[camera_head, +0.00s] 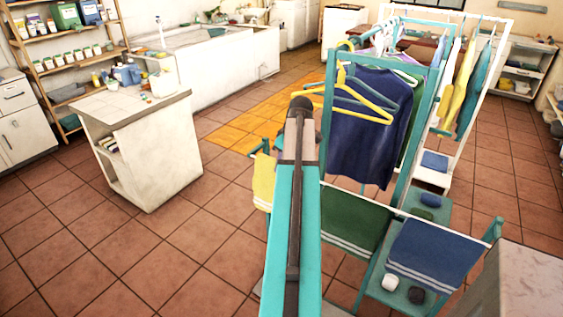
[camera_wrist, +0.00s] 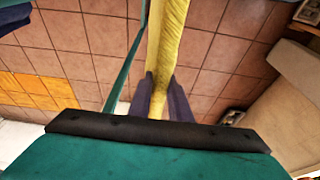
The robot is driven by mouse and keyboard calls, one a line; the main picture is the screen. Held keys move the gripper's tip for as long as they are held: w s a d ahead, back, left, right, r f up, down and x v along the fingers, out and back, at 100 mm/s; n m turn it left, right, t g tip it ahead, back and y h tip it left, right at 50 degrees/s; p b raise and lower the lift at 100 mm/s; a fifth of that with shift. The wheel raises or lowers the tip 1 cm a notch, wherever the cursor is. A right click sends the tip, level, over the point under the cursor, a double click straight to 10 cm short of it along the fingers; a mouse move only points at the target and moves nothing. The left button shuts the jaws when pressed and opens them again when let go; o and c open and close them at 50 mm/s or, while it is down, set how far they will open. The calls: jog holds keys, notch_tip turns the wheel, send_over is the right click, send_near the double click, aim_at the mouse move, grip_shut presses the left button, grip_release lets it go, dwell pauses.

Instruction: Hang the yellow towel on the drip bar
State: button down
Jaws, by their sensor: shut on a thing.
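A yellow towel (camera_head: 263,180) with pale stripes near its lower edge hangs just left of my arm in the head view. Part of it is hidden behind the arm. In the wrist view, a yellow towel (camera_wrist: 170,35) is seen edge-on as a narrow strip between my gripper's fingers (camera_wrist: 160,97). My gripper is shut on it. The gripper is hidden behind my arm in the head view. A teal drying stand with a low rail carries a green towel (camera_head: 352,222) and a blue towel (camera_head: 435,252). I cannot tell whether the yellow towel touches the rail.
A teal clothes rack with dark blue garments (camera_head: 365,125) and a yellow hanger (camera_head: 345,105) stands behind the rail. A white rack with yellow and teal cloths stands back right. A white island (camera_head: 135,140) stands left. Tiled floor (camera_head: 150,240) is clear front left.

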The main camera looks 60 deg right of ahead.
jog(key=shift+f, duration=0.8)
jog(key=c, duration=1.6)
grip_release()
jog(key=shift+o, duration=0.2)
jog(key=shift+r+p, duration=2.55)
jog(key=shift+r, duration=2)
